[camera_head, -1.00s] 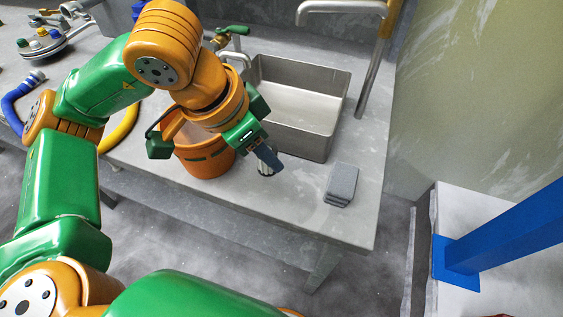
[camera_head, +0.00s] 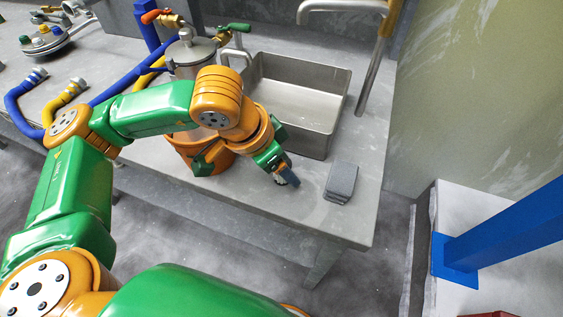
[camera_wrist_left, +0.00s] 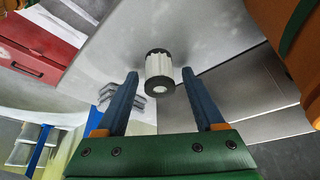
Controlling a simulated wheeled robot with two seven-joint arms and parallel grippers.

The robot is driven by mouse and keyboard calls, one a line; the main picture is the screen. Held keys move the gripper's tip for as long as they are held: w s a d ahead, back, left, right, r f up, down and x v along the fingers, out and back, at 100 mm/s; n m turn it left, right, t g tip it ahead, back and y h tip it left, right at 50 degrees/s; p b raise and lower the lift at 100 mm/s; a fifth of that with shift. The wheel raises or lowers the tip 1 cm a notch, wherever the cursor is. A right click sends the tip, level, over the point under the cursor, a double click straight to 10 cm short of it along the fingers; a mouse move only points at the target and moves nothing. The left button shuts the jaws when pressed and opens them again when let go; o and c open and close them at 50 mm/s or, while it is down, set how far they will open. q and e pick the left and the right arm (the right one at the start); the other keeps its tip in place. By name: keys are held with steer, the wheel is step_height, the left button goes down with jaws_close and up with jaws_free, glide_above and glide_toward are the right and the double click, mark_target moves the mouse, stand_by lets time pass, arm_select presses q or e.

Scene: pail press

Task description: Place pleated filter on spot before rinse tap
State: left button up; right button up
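The pleated filter (camera_wrist_left: 158,75), white with dark end caps, shows in the left wrist view just past and between my left fingertips, with a gap on either side. In the head view only a small pale part of it shows by the fingers. My left gripper (camera_head: 285,181) is open, low over the bench front between the orange pail and the grey pads; its blue fingers also show in the left wrist view (camera_wrist_left: 160,74). A curved steel tap (camera_head: 343,7) hangs over the sink. No marked spot can be made out. My right gripper is out of view.
The steel sink (camera_head: 316,140) is set in the bench behind my gripper. Stacked grey pads (camera_head: 341,182) lie to its right, near the bench edge. The orange pail (camera_head: 212,163) is at its left, under my arm, with a steel canister (camera_head: 192,50) behind. Hoses lie further left.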

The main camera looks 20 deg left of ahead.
arm_select(q)
steer(key=shift+r+p, duration=0.3)
steer(key=shift+p, duration=0.05)
steer(key=v, duration=1.1)
steer(key=shift+s+r, duration=0.2)
steer(key=shift+r, duration=0.15)
steer(key=shift+a, duration=0.15)
